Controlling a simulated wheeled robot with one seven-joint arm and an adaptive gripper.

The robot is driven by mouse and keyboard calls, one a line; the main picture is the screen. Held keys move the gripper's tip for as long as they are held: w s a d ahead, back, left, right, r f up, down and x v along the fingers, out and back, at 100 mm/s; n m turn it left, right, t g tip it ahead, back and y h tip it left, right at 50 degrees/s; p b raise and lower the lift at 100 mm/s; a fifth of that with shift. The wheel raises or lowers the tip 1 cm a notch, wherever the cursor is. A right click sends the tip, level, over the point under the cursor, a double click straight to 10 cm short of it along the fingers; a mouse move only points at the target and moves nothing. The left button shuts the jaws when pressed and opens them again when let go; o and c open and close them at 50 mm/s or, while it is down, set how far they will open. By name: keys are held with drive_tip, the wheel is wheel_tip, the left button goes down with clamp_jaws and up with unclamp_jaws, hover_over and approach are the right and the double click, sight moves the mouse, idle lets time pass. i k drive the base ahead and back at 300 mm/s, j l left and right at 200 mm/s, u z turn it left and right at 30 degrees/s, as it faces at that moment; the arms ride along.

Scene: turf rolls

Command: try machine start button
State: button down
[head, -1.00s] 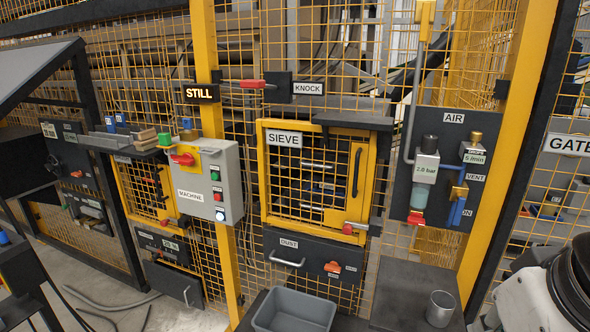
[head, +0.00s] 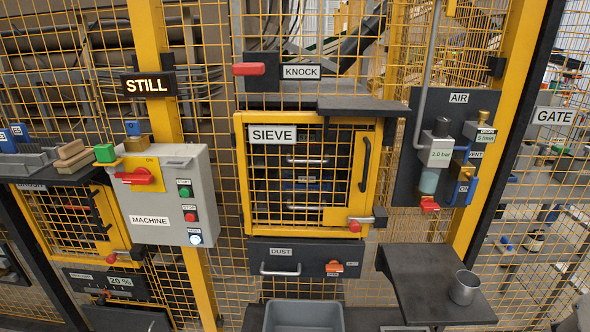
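The grey MACHINE box (head: 168,205) hangs on the yellow post at the left. Its green start button (head: 184,192) sits at the upper right of the front, above a red button (head: 190,216) and a white-and-blue button (head: 195,238). A red rotary handle (head: 136,177) on a yellow plate is at the box's upper left. A lit sign (head: 148,84) above the box reads STILL. My gripper is not in view.
A closed yellow SIEVE door (head: 241,180) is right of the box, with a DUST drawer (head: 300,258) below. A red KNOCK handle (head: 249,69) is above. A dark shelf (head: 420,270) holds a metal cup (head: 464,287). The AIR panel (head: 484,104) is at the right.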

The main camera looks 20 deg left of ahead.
sight(186, 193)
drive_tip(key=k+j, duration=0.1)
drive_tip(key=j, duration=0.85)
drive_tip(key=k+j, duration=0.15)
drive_tip(key=j, duration=0.3)
drive_tip(key=k+j+z, duration=0.1)
drive_tip(key=j, duration=0.35)
drive_tip(key=k+j, duration=0.1)
drive_tip(key=j, duration=0.35)
